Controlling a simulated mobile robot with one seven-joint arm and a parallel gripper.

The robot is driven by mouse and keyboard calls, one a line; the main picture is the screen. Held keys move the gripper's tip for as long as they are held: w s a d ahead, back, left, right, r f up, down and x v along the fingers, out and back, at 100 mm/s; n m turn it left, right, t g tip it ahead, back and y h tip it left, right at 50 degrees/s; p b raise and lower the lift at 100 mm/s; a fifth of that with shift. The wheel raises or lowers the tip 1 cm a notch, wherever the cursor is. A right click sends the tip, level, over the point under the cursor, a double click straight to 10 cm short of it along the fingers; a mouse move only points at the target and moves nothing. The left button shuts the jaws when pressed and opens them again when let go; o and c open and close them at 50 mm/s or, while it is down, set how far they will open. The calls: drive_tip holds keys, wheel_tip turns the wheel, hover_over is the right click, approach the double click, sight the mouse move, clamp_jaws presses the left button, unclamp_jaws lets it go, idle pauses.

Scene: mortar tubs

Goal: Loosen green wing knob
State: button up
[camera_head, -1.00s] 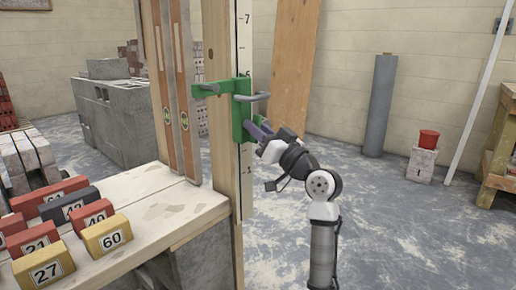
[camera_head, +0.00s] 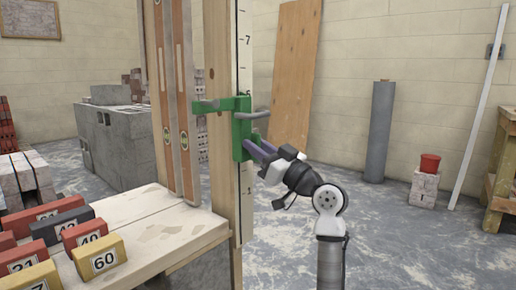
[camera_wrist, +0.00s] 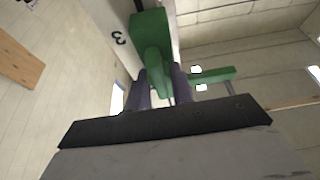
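A green clamp (camera_head: 241,125) with grey bars sits on the upright wooden post beside the numbered scale. In the wrist view its green body (camera_wrist: 150,25) is at the top, with a rounded green part (camera_wrist: 152,62), seemingly the wing knob, in front of it. My gripper (camera_head: 256,147) is at the lower right side of the clamp. In the wrist view my gripper's dark fingers (camera_wrist: 160,78) stand apart, one on either side of the rounded green part. A light gap shows beside the right finger; firm contact cannot be made out. In the head view the knob is hidden behind the fingers.
A plank bench (camera_head: 150,225) with numbered red, dark and yellow blocks stands at the left. Two spirit levels (camera_head: 180,100) lean beside the post. Grey blocks (camera_head: 118,135) are stacked behind.

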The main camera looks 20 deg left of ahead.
drive_tip(key=o, duration=0.4)
drive_tip(key=p+v, duration=0.1)
drive_tip(key=v, duration=1.2)
drive_tip(key=shift+s+d, duration=0.1)
drive_tip(key=shift+d, duration=0.3)
